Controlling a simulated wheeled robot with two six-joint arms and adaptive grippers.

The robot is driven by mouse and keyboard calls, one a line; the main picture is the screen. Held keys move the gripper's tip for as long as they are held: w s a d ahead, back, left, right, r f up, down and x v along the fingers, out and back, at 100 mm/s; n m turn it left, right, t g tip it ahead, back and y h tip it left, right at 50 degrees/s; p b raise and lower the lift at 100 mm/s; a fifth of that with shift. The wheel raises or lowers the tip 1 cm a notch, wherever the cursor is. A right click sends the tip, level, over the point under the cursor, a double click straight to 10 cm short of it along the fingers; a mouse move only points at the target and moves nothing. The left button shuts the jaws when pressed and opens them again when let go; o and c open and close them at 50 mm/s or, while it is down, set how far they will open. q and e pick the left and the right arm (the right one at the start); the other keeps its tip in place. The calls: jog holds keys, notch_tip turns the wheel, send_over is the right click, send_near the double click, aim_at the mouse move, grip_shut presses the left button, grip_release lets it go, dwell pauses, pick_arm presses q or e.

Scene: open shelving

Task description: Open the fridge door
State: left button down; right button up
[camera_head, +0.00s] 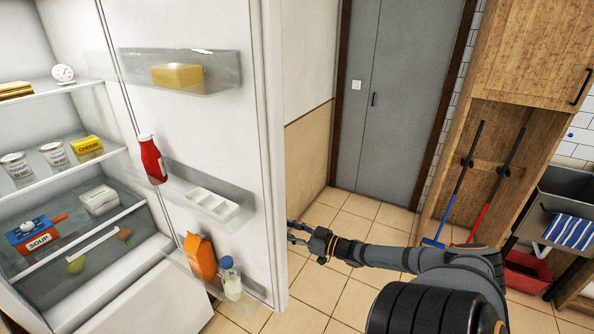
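The white fridge door (215,133) stands wide open, its inner side with clear shelves facing me. The fridge interior (30,115) shows at the left. My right gripper (291,233) is just right of the door's free edge, low down, with its fingers pointing left toward the door. Its two fingers look apart with nothing between them. I cannot tell whether a fingertip touches the door. The door's outer face and any handle are hidden. My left gripper is out of view.
The door shelves hold a red bottle (152,159), an orange carton (200,256) and a milk bottle (231,279). A grey door (397,100) stands behind. A wooden cabinet (533,55) with brooms is at the right. Tiled floor (345,215) lies clear between.

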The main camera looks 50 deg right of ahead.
jog(key=v, duration=0.6)
jog(key=shift+d, duration=0.1)
dwell(0.4)
